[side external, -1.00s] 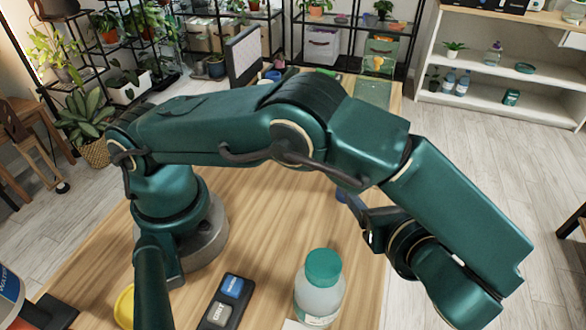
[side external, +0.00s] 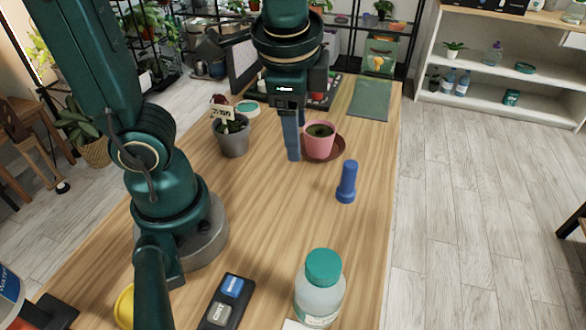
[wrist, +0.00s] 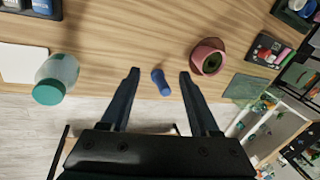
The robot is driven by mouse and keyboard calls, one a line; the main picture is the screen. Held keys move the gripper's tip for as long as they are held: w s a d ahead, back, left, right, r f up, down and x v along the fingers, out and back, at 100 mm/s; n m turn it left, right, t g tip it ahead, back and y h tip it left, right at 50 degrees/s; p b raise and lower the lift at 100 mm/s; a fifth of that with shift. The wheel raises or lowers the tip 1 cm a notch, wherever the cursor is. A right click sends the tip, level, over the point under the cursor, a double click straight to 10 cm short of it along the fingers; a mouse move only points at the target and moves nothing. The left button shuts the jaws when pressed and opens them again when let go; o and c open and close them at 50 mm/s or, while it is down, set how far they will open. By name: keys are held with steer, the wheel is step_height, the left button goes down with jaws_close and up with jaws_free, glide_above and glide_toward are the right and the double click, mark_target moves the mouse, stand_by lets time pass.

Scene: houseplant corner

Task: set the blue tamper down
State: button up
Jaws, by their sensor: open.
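The blue tamper (side external: 346,182) stands upright on the wooden table (side external: 270,215), near its right edge in the side view. My gripper (side external: 293,157) points down to the left of the tamper, apart from it, in front of the pink pot. In the wrist view my gripper (wrist: 159,74) has its fingers spread wide, with nothing held. The tamper (wrist: 160,82) shows between the fingers there, but lower down on the table. No part of the tamper is hidden in the side view.
A teal-capped bottle (side external: 320,290) and a dark tray (side external: 225,302) are at the front. The table's middle is clear.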

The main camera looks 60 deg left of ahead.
steer(key=s+n+t, duration=0.1)
steer(key=n, duration=0.1)
steer(key=s+n+t+h, duration=0.1)
steer(key=n, duration=0.1)
steer(key=s+n+t+h, duration=0.1)
steer(key=n, duration=0.2)
steer(key=shift+r+t, duration=0.15)
steer(key=shift+t, duration=0.15)
stand_by(0.8)
